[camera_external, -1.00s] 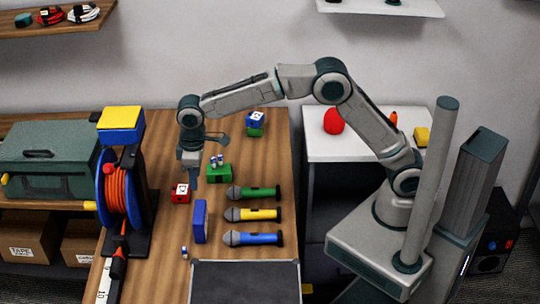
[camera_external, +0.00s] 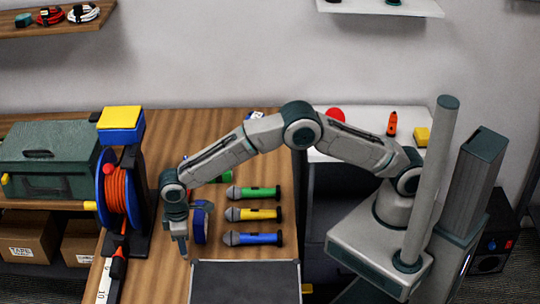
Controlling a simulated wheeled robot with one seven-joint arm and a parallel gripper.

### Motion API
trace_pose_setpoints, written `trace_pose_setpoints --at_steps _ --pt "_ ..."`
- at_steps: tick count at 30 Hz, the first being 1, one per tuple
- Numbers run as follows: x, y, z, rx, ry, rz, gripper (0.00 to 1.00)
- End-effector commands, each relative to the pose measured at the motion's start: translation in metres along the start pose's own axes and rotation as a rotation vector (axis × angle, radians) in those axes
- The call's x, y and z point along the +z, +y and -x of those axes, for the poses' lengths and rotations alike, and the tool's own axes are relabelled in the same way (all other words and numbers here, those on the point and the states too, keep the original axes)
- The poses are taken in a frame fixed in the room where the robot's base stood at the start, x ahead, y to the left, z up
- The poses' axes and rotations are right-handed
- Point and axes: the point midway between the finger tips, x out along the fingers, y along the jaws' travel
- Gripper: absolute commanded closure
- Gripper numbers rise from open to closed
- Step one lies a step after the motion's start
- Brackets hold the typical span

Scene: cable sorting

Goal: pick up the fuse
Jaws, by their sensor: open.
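A small blue and white piece, likely the fuse, lay at this spot in the earlier view. The gripper now covers that spot, so I cannot see the piece or tell whether the jaws are around it or above it.
A blue block (camera_external: 199,228) stands close right of my gripper, partly behind the wrist. Green (camera_external: 258,192), yellow (camera_external: 256,214) and blue (camera_external: 256,239) microphones lie further right. A grey tray (camera_external: 245,262) is in front. An orange cable reel (camera_external: 120,192) stands left.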

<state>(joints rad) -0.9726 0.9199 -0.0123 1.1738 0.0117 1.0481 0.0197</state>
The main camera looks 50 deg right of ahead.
Motion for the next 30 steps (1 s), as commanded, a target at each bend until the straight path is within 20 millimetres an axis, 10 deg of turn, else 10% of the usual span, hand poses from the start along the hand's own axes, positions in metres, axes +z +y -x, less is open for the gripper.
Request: trace_pose_setpoints --at_steps 20,25,30 --pt "0.000 0.004 -0.052 0.000 0.001 0.000 0.59" --pt "0.000 0.004 -0.052 0.000 0.001 0.000 1.00" --pt "0.000 0.004 -0.052 0.000 0.001 0.000 1.00"
